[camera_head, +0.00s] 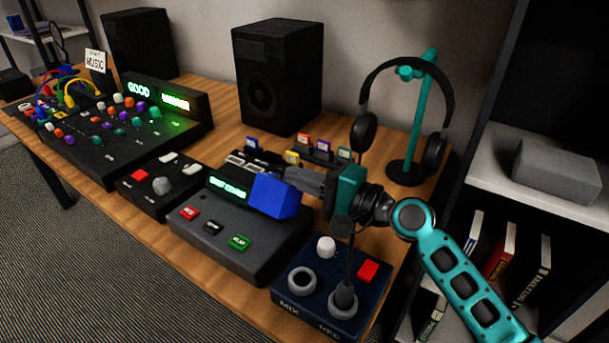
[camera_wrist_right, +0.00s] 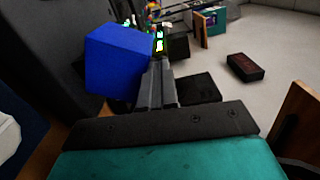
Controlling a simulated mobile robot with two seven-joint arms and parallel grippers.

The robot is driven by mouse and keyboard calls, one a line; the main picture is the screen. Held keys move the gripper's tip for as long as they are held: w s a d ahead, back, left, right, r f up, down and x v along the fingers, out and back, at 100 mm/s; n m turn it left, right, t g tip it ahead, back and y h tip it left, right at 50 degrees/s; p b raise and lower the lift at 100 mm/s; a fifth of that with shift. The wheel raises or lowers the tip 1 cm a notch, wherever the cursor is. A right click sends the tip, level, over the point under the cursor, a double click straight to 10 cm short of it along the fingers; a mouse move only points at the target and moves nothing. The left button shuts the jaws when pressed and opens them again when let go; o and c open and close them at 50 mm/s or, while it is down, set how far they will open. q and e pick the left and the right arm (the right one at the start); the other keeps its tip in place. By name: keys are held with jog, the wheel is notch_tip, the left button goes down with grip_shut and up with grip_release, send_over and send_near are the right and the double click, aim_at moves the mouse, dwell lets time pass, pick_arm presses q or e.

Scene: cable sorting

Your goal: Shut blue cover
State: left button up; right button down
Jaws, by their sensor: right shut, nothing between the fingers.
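The blue cover (camera_head: 274,196) stands tilted up at the right end of the lit display on a dark grey console (camera_head: 240,245). My right gripper (camera_head: 289,175) is shut and empty, with its fingertips right behind the cover's upper edge. In the right wrist view the blue cover (camera_wrist_right: 117,60) sits just left of the closed fingers (camera_wrist_right: 158,85). I cannot tell whether the fingers touch it. What lies under the cover is hidden. My left gripper is in neither view.
A dark blue box (camera_head: 330,300) with knobs and a red button stands in front of my right wrist. Behind are a rack of coloured cartridges (camera_head: 310,148), a speaker (camera_head: 278,75) and a headphone stand (camera_head: 418,120). A mixer (camera_head: 110,150) fills the left.

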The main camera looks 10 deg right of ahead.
jog(key=shift+s+a+f+n, duration=0.1)
jog(key=shift+s+a+n, duration=0.35)
jog(key=shift+n, duration=0.35)
jog(key=shift+s+a+f+n, duration=0.1)
jog(key=shift+s+a+n, duration=0.3)
jog(key=shift+n, duration=0.4)
jog(key=shift+s+a+f+n+b, duration=0.1)
jog(key=shift+s+a+n+b, duration=0.3)
jog(key=shift+n, duration=0.4)
